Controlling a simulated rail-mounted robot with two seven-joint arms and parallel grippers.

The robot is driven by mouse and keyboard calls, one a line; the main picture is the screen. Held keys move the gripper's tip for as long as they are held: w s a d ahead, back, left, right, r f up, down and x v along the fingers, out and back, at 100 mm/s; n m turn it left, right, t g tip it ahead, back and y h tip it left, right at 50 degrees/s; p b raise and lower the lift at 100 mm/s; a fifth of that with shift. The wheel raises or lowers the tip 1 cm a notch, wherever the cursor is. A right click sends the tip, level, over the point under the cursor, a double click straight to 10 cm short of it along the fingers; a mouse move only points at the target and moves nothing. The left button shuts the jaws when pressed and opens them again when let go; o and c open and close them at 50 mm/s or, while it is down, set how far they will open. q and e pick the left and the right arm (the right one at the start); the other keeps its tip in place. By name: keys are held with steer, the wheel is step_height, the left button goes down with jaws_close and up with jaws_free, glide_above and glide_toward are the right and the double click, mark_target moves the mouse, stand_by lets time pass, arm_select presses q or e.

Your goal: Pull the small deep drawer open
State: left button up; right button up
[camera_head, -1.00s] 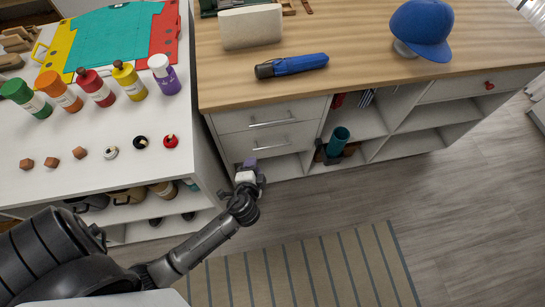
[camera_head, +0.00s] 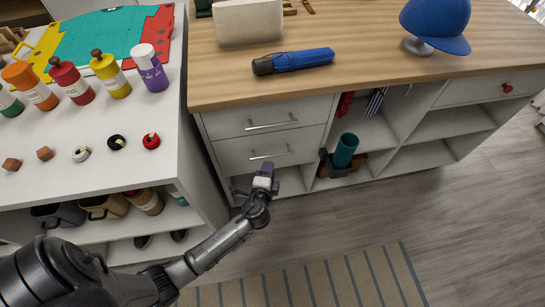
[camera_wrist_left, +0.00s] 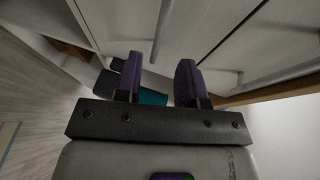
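Two white drawers with silver bar handles sit at the left end of the wood-topped unit, an upper drawer (camera_head: 228,123) and a lower drawer (camera_head: 232,156). Both look shut. The lower drawer's handle (camera_head: 270,154) is just above my left gripper (camera_head: 266,166) in the head view. In the left wrist view my left gripper (camera_wrist_left: 158,80) is open, its two purple fingers apart with nothing between them. A pale bar (camera_wrist_left: 160,30) shows beyond the fingertips, on the white fronts; I cannot tell how far away it is. My right gripper is not in view.
Open cubbies to the right hold a teal cup (camera_head: 345,150). A blue umbrella (camera_head: 293,61) and blue cap (camera_head: 436,22) are on the wooden top. A white table (camera_head: 60,185) with several bottles stands left. Floor before the drawers is clear.

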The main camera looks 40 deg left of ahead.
mark_target(272, 156)
arm_select(q)
steer(key=b+x, duration=0.2)
steer(key=x, duration=0.5)
steer(key=shift+w+a, duration=0.15)
steer(key=shift+w, duration=0.15)
steer(key=shift+c, duration=0.3)
steer(key=c, duration=0.3)
jaws_close()
